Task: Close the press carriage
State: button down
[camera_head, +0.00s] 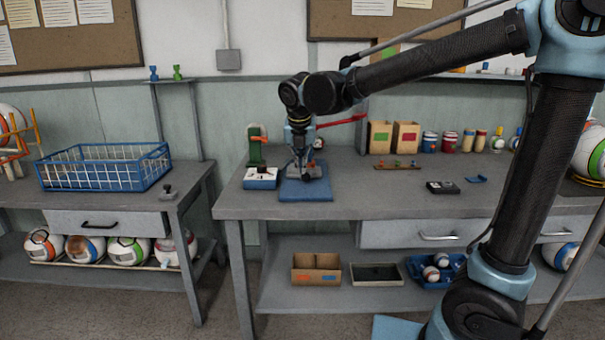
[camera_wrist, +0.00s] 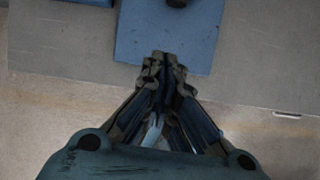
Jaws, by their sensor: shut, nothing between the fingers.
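The press (camera_head: 257,148), with a green upright and an orange lever, stands on the left part of the right-hand bench. At its foot is a blue base with a white top (camera_head: 262,174). I cannot clearly tell the carriage apart from the rest of the press. My gripper (camera_head: 307,176) is shut and empty, pointing down over the blue mat (camera_head: 305,191), to the right of the press base. In the wrist view the shut fingertips (camera_wrist: 163,62) overlap the near edge of the mat (camera_wrist: 140,38). A dark round piece (camera_wrist: 177,3) shows at the top edge there.
Cardboard boxes (camera_head: 392,137), tins and bottles stand along the back of the bench. A small rack (camera_head: 397,167) and a black box (camera_head: 442,187) lie to the right. A blue wire basket (camera_head: 105,167) is on the left table. The bench front is mostly clear.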

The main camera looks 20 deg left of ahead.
aim_at(303, 182)
jog(key=x, duration=0.9)
jog(key=shift+w+f, duration=0.25)
jog(key=shift+f, duration=0.05)
jog(key=shift+w+a+r, duration=0.1)
jog(key=shift+w+a, duration=0.05)
jog(key=shift+w, duration=0.4)
jog(key=shift+w+a, duration=0.2)
jog(key=shift+w, duration=0.4)
jog(key=shift+w+a, duration=0.2)
jog(key=shift+w, duration=0.55)
jog(key=w, duration=0.2)
jog(key=w+a, duration=0.1)
jog(key=w, duration=0.2)
jog(key=shift+w+a+r, duration=0.1)
jog(key=shift+w+a, duration=0.2)
jog(key=shift+a, duration=0.1)
